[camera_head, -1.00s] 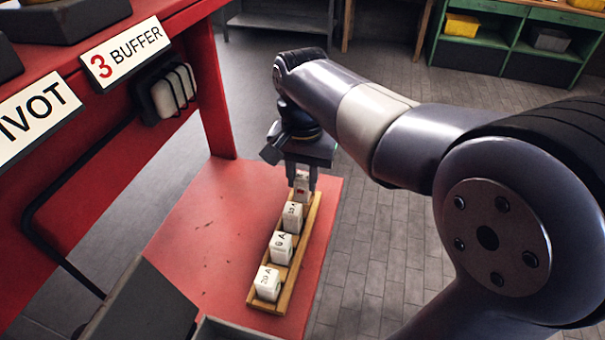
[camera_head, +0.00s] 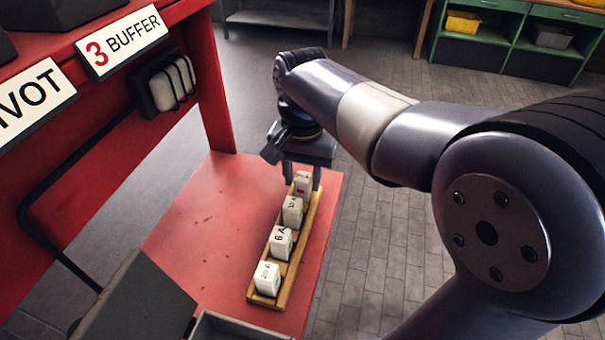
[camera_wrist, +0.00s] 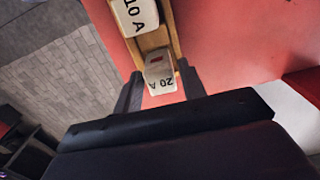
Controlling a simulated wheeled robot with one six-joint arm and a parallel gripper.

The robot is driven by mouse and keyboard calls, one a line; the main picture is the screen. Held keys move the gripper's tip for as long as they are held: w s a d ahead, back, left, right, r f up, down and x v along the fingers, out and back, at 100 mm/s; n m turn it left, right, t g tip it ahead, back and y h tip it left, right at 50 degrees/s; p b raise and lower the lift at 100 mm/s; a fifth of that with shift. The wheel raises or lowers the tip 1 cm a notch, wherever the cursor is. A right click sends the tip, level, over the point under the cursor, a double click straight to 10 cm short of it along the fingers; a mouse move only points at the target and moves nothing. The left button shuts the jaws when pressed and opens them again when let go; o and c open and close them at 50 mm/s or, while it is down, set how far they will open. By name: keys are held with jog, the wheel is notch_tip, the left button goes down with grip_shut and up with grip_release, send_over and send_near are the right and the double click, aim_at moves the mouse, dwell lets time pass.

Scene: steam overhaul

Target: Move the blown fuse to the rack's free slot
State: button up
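A white fuse with a red mark (camera_head: 303,184) stands at the far end of the wooden rack (camera_head: 285,291). In the wrist view this fuse (camera_wrist: 160,76) reads 20 A. It is the only one on which I see a red mark. My gripper (camera_head: 303,182) is directly above it, fingers on either side. In the wrist view my gripper (camera_wrist: 160,92) shows a narrow gap beside each finger, so it looks open. The fuse's lower part is hidden in the rack.
White fuses marked 10 A (camera_head: 292,211), 6 A (camera_head: 281,243) and 20 A (camera_head: 267,278) fill the rack toward the front. The red shelf (camera_head: 205,225) is bare left of the rack. A red upright (camera_head: 209,90) stands at the left; grey floor lies right.

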jog(key=shift+o, duration=1.2)
jog(key=shift+r, duration=0.1)
notch_tip(320, 180, up, 11)
jog(key=shift+f, duration=0.2)
notch_tip(320, 180, down, 10)
jog(key=shift+p, duration=0.35)
jog(key=shift+r, duration=0.25)
